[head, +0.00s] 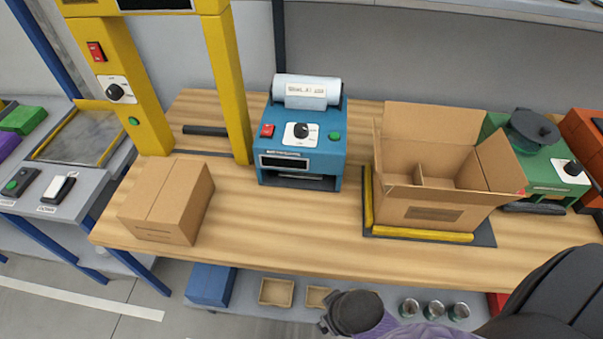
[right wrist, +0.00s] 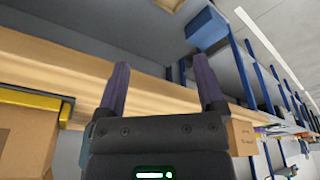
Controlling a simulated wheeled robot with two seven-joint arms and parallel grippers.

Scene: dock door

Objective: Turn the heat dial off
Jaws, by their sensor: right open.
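Three dark knobs that could be the heat dial show in the head view; their labels are too small to read. One dial (head: 116,92) is on a white plate on the yellow frame machine (head: 138,85). One dial (head: 301,130) is on the front of the blue label printer (head: 325,160). One dial (head: 572,168) is on the green machine (head: 545,180) at the right. My right gripper (right wrist: 163,80) is open and empty in the right wrist view, apart from all three dials. My left gripper is out of view.
A closed carton (head: 168,200) stands at the left of the wooden bench (head: 290,235). An open carton (head: 430,207) stands on a dark, yellow-edged plate between printer and green machine. Red switches (head: 267,130) and green buttons (head: 335,136) sit near the dials. The front middle of the bench is clear.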

